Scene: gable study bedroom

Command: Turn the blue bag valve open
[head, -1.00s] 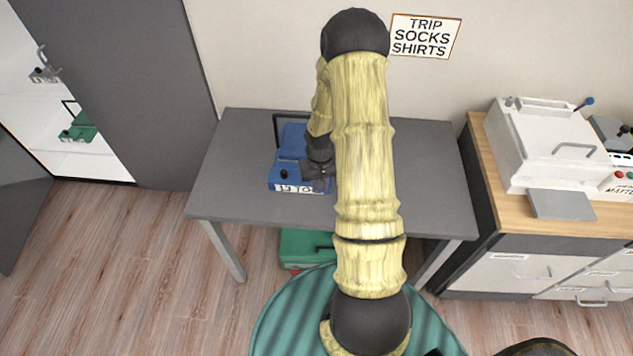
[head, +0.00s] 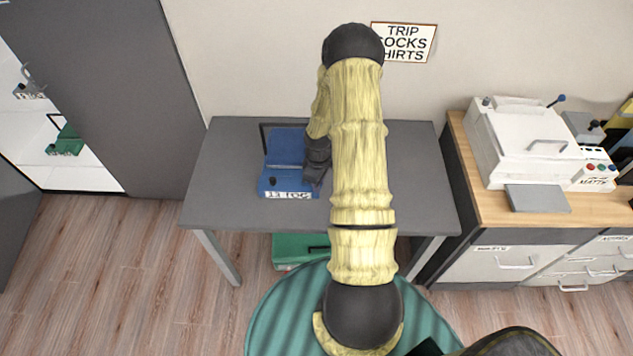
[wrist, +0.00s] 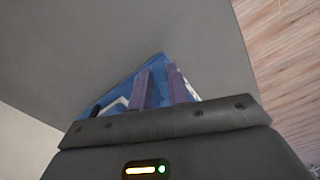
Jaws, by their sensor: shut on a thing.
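My gripper (head: 314,180) is at the bag's front right corner, pointing down. In the wrist view my two purple-grey fingers (wrist: 160,85) reach to the blue bag (wrist: 125,88) and are shut on a small part there, which I take to be the valve. The valve itself is hidden by the gripper. My arm covers the space right of the bag.
The grey desk (head: 225,190) is bare left of the bag. A green case (head: 300,248) is under it. A wooden-topped cabinet (head: 478,186) with a white press (head: 520,135) stands right. Another green bag (head: 66,142) sits in the open closet at left.

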